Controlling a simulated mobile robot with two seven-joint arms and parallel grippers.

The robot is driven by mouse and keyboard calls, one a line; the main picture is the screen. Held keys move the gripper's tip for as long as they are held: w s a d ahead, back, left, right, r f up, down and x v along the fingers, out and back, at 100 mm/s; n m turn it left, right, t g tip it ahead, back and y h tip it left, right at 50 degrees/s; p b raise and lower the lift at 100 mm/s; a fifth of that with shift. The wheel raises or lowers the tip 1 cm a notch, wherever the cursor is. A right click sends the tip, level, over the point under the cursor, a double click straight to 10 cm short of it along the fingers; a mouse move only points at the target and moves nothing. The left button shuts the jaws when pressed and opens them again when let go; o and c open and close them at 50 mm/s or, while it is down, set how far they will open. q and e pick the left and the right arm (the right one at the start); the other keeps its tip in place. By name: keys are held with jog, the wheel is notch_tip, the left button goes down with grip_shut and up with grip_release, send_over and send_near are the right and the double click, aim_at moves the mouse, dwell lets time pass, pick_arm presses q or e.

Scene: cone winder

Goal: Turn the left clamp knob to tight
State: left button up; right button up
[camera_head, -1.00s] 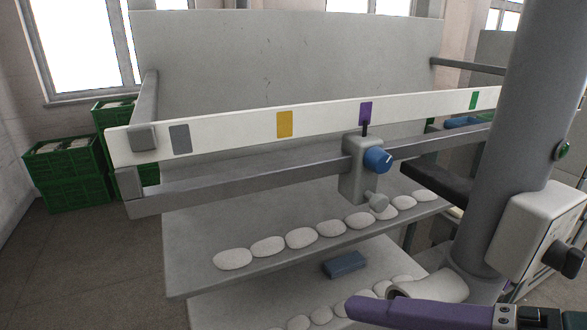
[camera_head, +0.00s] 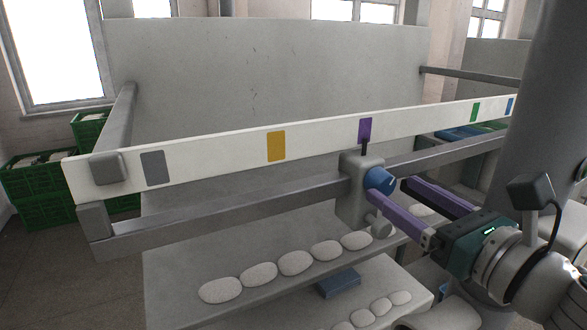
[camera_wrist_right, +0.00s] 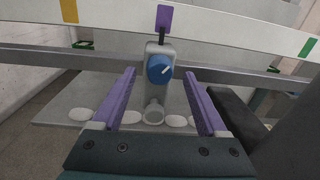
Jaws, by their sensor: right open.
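The blue clamp knob (camera_head: 380,181) with a white mark sits on the front of a grey clamp block (camera_head: 355,190) on the rail. In the right wrist view the knob (camera_wrist_right: 160,69) lies ahead between the fingers, its mark slanting to the upper right. The block's black pointer (camera_head: 365,147) stands at the purple patch (camera_head: 365,129) of the white strip. My right gripper (camera_head: 412,210) is open and empty, its purple fingers pointing at the knob from the right, apparently short of it. My left gripper is not in view.
A grey rail (camera_head: 240,207) runs below the white strip (camera_head: 210,158), which has several coloured patches. White rounded pieces (camera_head: 295,263) line the shelf below, with a blue block (camera_head: 339,283) under it. A grey column (camera_head: 535,120) stands at right; green crates (camera_head: 40,190) at left.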

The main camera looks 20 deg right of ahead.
aim_at(381, 183)
jog(key=shift+w, duration=1.4)
jog(key=shift+c, duration=0.3)
grip_shut()
